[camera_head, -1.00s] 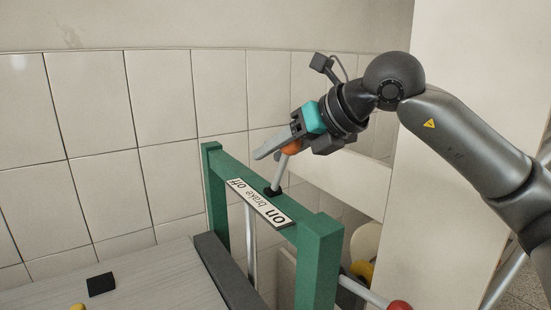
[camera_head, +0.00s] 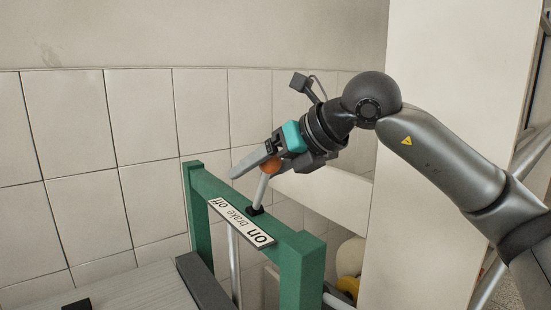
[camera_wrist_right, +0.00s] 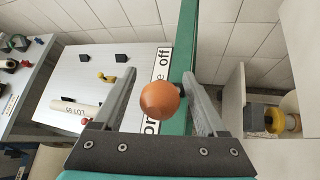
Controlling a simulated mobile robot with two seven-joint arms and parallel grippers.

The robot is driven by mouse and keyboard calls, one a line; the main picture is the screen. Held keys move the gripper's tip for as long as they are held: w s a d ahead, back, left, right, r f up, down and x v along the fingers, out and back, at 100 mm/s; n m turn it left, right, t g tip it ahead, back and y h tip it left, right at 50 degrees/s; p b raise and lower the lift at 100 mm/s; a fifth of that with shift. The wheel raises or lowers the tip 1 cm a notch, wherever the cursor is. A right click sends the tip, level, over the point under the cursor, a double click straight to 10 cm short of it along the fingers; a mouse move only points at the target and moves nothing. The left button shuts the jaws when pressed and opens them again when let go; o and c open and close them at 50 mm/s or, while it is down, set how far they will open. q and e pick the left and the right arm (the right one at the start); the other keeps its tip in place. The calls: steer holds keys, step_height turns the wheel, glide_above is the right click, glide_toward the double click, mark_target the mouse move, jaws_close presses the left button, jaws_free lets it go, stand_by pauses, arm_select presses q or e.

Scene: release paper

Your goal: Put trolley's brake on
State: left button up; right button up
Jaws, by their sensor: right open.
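The brake lever (camera_head: 261,190) is a pale rod with an orange knob (camera_head: 271,165), rising from a black base on the trolley's green rail (camera_head: 222,193). It leans a little to the right in the head view. The label (camera_head: 241,222) reads "on", "brake", "off", with "on" at the near end. My right gripper (camera_head: 252,160) is open at the knob. In the right wrist view, the knob (camera_wrist_right: 160,101) sits between the two spread fingers of the gripper (camera_wrist_right: 160,82), with a gap on the left; contact on the right is unclear. My left gripper is out of view.
The trolley's grey top (camera_wrist_right: 88,72) carries small black blocks, a yellow item (camera_wrist_right: 107,77) and a pale cylinder (camera_wrist_right: 75,107). A tiled wall (camera_head: 140,120) stands behind the rail. A white wall panel (camera_head: 420,90) and a yellow round item (camera_wrist_right: 275,120) are on the right.

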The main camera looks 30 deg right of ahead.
steer(key=v, duration=1.5)
